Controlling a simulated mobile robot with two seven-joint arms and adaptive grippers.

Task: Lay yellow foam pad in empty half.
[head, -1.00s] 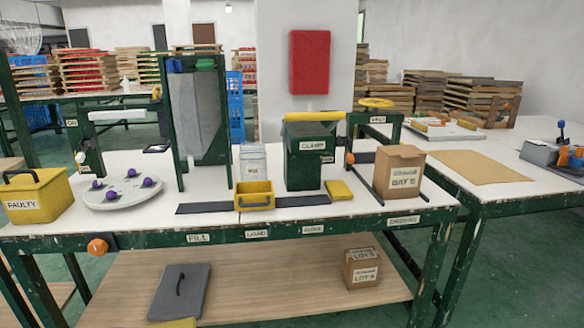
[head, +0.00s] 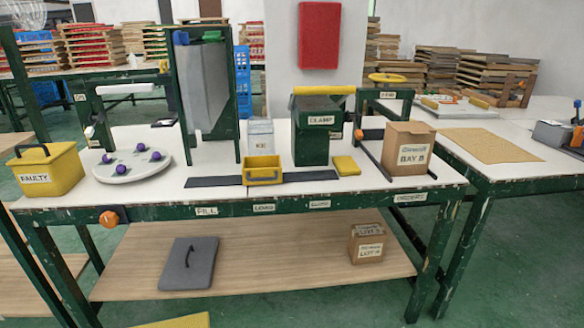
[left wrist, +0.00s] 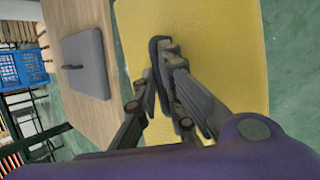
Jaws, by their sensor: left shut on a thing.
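The yellow foam pad (left wrist: 222,60) is large in the left wrist view, with a dark strap handle on its face. My left gripper (left wrist: 162,50) is shut on that handle. In the head view only an edge of the pad (head: 176,322) shows at the bottom, in front of the lower shelf. A grey pad with a dark handle (head: 189,264) lies flat on the left part of the wooden lower shelf (head: 270,262). The shelf's middle is bare. My right gripper is in neither view.
A carton (head: 367,245) stands on the shelf's right part. The green bench frame (head: 245,207) and its legs border the shelf. Above stand a yellow FAULTY box (head: 50,172), a round plate with purple knobs (head: 129,178), a green clamp box (head: 311,140) and a BAY carton (head: 409,150).

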